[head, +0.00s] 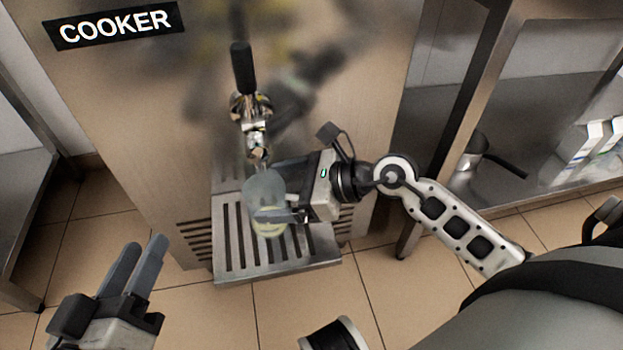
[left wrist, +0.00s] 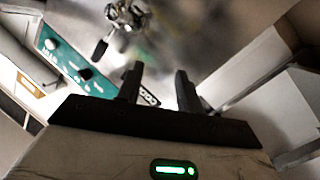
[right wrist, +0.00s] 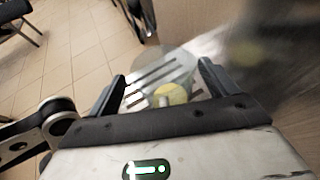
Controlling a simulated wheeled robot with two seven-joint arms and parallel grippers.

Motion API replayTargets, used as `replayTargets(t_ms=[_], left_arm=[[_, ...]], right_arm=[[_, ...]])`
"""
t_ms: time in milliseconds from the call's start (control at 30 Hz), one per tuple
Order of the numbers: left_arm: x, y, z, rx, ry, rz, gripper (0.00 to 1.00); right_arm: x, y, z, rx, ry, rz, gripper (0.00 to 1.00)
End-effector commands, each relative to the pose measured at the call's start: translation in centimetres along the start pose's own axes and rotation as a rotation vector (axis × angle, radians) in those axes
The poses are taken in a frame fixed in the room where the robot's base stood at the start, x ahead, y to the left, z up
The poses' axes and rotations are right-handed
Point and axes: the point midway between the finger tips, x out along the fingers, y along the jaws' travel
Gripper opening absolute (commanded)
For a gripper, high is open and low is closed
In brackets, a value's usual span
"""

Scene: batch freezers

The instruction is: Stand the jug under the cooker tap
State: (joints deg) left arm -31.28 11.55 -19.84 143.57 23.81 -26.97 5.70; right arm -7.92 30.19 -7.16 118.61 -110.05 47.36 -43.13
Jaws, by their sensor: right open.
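The translucent jug (head: 264,186), with a yellowish lower part, is at the slatted drip tray (head: 232,262), below the metal cooker tap (head: 254,135). It looks upright. Whether its base touches the slats is hard to tell. My right gripper (head: 281,200) is at the jug from the right, jaws open. In the right wrist view the jug (right wrist: 174,78) shows between its two parted fingers. My left gripper (head: 141,265) is low at the left, away from the jug. Its fingers are apart and empty, and the left wrist view shows the tap (left wrist: 127,17) beyond them.
The cooker's steel front (head: 130,110) rises behind the tray, with a black COOKER sign (head: 115,25) at top left. A steel shelf (head: 530,160) at the right holds white cartons (head: 598,138) and a metal vessel with a dark handle (head: 478,150). Tiled floor lies around the tray.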

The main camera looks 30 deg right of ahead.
Motion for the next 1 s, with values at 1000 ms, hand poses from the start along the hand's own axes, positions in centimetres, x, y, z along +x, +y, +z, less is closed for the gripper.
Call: replayTargets(t_ms=[1000], left_arm=[[-0.3,-0.9,1.0,0.062,-0.06,-0.057,0.36]], right_arm=[[-10.3,0.0,0.1,-0.002,0.0,0.001,0.85]])
